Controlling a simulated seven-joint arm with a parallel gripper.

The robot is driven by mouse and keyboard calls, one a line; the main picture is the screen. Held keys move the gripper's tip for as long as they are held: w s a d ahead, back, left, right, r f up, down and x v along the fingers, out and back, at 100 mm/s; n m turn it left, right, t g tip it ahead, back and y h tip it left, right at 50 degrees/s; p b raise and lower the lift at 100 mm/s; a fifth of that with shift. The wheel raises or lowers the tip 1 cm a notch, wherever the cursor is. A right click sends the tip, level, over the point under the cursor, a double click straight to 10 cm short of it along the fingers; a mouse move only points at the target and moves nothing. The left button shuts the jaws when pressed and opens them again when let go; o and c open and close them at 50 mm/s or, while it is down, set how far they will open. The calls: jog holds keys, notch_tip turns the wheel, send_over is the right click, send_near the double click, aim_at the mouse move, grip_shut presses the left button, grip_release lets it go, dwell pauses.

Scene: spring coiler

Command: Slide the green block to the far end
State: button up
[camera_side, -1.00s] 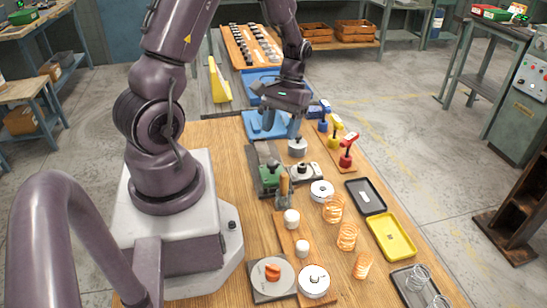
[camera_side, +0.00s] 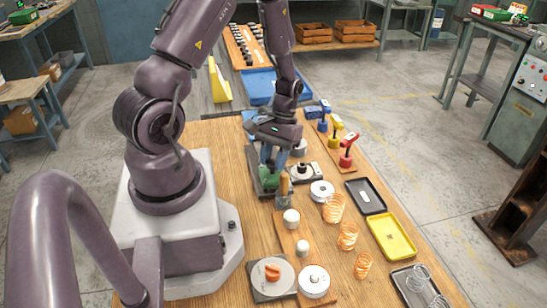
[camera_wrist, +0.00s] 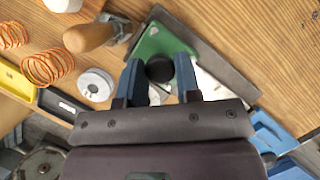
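The green block (camera_wrist: 149,42) sits on a grey metal rail (camera_wrist: 215,60) in the wrist view, with a round black knob (camera_wrist: 160,69) on top. In the side view the green block (camera_side: 268,182) is at the near end of the rail, partly covered by my gripper. My gripper (camera_wrist: 159,66) has its two blue fingers apart, one on each side of the knob. I cannot tell whether they touch it. In the side view my gripper (camera_side: 272,162) points down over the block. The rail's far part is hidden behind the gripper there.
A wooden-handled lever (camera_side: 284,186) stands close beside the block's near end. A small dial gauge (camera_side: 307,171), white spools, copper springs (camera_side: 347,236), a black tray (camera_side: 366,197) and a yellow tray (camera_side: 391,237) lie to the right. Bare bench shows left of the rail.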

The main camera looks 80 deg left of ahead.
grip_shut()
jog(key=a, duration=1.3)
jog(key=shift+a, duration=0.15)
jog(key=o, duration=0.8)
grip_release()
jog(key=shift+o, duration=0.2)
jog(key=shift+r, duration=0.1)
jog(key=v, duration=1.3)
